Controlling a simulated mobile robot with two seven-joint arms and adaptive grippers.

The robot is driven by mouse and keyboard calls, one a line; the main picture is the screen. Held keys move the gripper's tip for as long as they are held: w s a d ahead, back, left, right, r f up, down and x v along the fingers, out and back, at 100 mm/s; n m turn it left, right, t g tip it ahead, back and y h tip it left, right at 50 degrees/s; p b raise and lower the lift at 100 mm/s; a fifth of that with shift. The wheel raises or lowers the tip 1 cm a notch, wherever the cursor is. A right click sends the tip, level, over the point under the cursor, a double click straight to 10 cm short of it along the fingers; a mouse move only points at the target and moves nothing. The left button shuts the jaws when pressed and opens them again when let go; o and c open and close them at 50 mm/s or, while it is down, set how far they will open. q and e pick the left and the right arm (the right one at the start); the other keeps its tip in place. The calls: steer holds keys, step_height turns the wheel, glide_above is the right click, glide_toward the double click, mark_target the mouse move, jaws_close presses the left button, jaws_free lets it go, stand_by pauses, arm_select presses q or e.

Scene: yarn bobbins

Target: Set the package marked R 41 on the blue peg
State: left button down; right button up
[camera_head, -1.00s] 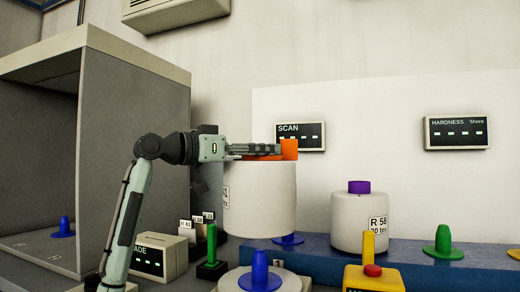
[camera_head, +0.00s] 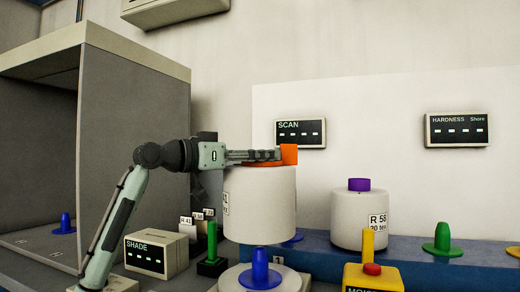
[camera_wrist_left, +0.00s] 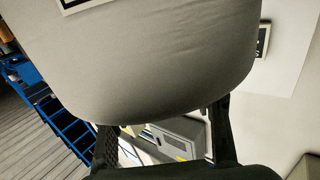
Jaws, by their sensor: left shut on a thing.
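My left gripper (camera_head: 272,156) is shut on the orange core (camera_head: 289,154) at the top of a large white package (camera_head: 262,205). The package hangs upright; its label (camera_head: 226,203) is turned to the left edge and I cannot read it. In the left wrist view the package (camera_wrist_left: 160,60) fills the upper middle, above my fingers. A blue peg (camera_head: 260,270) stands on a round pale base, just below the package's underside in the picture. My right gripper is not in view.
A white package marked R 58 (camera_head: 360,220) with a purple core stands on the blue bench (camera_head: 415,258). A green peg (camera_head: 442,238) is to its right. A yellow device with a red button (camera_head: 372,276), a green post (camera_head: 212,240) and the SHADE box (camera_head: 157,255) stand nearby.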

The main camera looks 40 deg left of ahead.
arm_select(q)
steer(key=shift+s+r, duration=0.1)
steer(key=shift+r, duration=0.1)
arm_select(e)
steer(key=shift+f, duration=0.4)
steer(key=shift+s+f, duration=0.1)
